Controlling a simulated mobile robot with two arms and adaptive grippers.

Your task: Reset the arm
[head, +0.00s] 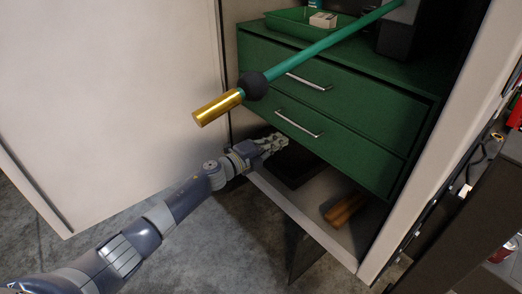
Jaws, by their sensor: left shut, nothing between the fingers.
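My left arm reaches in from the lower left of the head view. Its gripper (274,143) is shut and empty. It is at the opening of a cabinet, just below the lower green drawer (340,143). I cannot tell whether it touches anything. My right gripper does not show.
A green rod with a brass end (217,107) slants across the cabinet front above my gripper. A pale door (110,90) stands at left. Brown cylindrical pieces (344,209) lie on the cabinet floor.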

